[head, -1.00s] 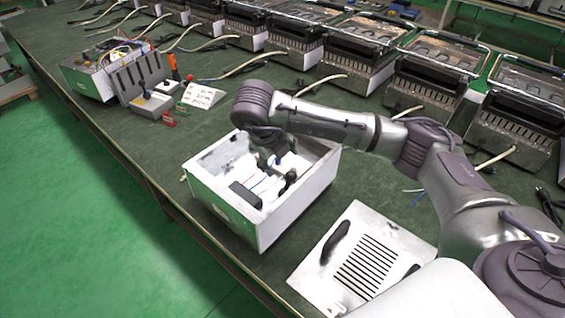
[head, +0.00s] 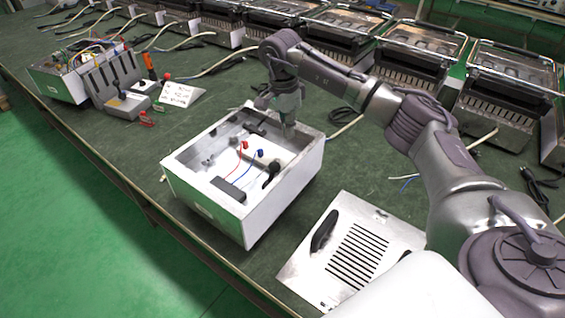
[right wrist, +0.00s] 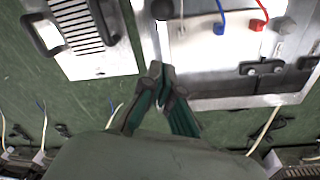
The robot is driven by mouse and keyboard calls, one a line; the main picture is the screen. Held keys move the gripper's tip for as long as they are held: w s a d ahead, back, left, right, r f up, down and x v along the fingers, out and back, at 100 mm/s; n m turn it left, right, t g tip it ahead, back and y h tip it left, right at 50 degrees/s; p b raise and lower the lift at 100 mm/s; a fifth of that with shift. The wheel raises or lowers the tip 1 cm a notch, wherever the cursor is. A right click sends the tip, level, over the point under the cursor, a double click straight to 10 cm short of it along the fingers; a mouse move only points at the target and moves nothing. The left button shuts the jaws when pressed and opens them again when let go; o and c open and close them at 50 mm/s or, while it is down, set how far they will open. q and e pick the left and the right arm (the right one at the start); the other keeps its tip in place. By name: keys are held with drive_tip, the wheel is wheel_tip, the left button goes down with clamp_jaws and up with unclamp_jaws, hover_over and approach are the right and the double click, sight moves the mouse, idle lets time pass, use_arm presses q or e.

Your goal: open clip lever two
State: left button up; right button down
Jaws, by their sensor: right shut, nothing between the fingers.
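The open white metal box (head: 212,210) stands on the bench. Inside are a red wire clip (head: 243,145) and a blue wire clip (head: 260,153) with wires running from them. The right wrist view shows the red clip (right wrist: 257,25) and blue clip (right wrist: 219,28) too, beside a white wire. Which is clip lever two, and whether any lever is up, I cannot tell. My right gripper (head: 288,132) is over the box's far right side; in the right wrist view its fingertips (right wrist: 156,70) are together and empty, apart from the clips. My left gripper is not in view.
A slotted metal panel (head: 350,250) with black handles lies right of the box. Several toaster-like units (head: 408,62) line the back.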

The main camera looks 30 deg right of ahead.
sight(272, 172)
drive_tip(key=f+n, duration=0.1)
drive_tip(key=f, duration=0.2)
drive_tip(key=d+f+n, duration=0.1)
drive_tip(key=f, duration=0.2)
drive_tip(key=f+n+y+p, duration=0.1)
drive_tip(key=f, duration=0.3)
drive_tip(key=shift+s+d, duration=0.15)
drive_tip(key=shift+d, duration=0.15)
drive_tip(key=shift+s+a+r+p, duration=0.1)
drive_tip(key=shift+a+r+p, duration=0.15)
drive_tip(key=shift+a, duration=0.35)
drive_tip(key=shift+s+a+r+p, duration=0.1)
drive_tip(key=shift+a+r+p, duration=0.1)
drive_tip(key=shift+a, duration=0.45)
drive_tip(key=shift+s+a+r+p, duration=0.1)
drive_tip(key=shift+a+r+p, duration=0.15)
drive_tip(key=shift+a, duration=0.35)
